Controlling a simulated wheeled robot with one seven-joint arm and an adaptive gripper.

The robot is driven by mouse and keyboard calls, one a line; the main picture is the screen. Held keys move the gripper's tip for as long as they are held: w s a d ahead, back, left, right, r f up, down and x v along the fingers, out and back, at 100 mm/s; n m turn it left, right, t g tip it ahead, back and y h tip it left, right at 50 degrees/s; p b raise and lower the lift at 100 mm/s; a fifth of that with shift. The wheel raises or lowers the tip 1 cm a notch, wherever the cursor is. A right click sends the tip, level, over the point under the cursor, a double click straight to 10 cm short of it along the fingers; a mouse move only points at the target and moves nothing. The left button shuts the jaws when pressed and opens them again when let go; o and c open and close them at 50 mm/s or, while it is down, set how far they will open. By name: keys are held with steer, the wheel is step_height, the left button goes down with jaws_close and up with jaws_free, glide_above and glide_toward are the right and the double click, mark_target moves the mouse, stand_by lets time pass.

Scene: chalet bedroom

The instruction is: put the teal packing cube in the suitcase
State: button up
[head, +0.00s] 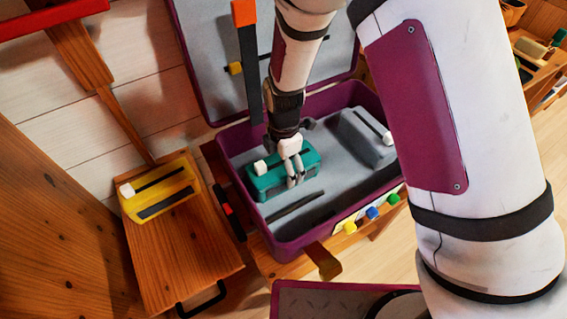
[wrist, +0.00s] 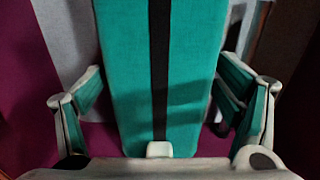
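The teal packing cube (head: 267,183) has a dark strap along its top and a white tab at one end. In the head view it is inside the open purple suitcase (head: 262,222), in the left part of the grey interior. I cannot tell whether its underside rests on the suitcase floor. My gripper (head: 294,175) reaches down over the cube. The cube's lower part is hidden.
A grey block (head: 362,138) with a white tab sits in the suitcase's right part, and a dark slim item (head: 295,206) lies in front. The raised lid (head: 200,60) is behind. A yellow packing cube (head: 160,190) lies on the wooden surface to the left.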

stand_by(0.3)
step_height(320, 180, up, 12)
steer(key=p, duration=0.3)
steer(key=shift+r+p, duration=0.25)
steer(key=shift+p, duration=0.15)
steer(key=shift+r, duration=0.1)
steer(key=s+d+r+m, duration=0.4)
steer(key=d+r+m, duration=0.2)
steer(key=d+r, duration=0.15)
steer(key=s+d+r+m, duration=0.5)
steer(key=d+r, duration=0.1)
steer(key=r, duration=0.3)
steer(key=s+d+r+m, duration=0.2)
steer(key=s+d+m, duration=0.2)
steer(key=s+m, duration=0.3)
steer(key=s+d+r+m, duration=0.3)
steer(key=s+d+m, duration=0.2)
steer(key=s, duration=0.8)
steer(key=shift+r+m+t, duration=0.3)
steer(key=shift+m, duration=0.7)
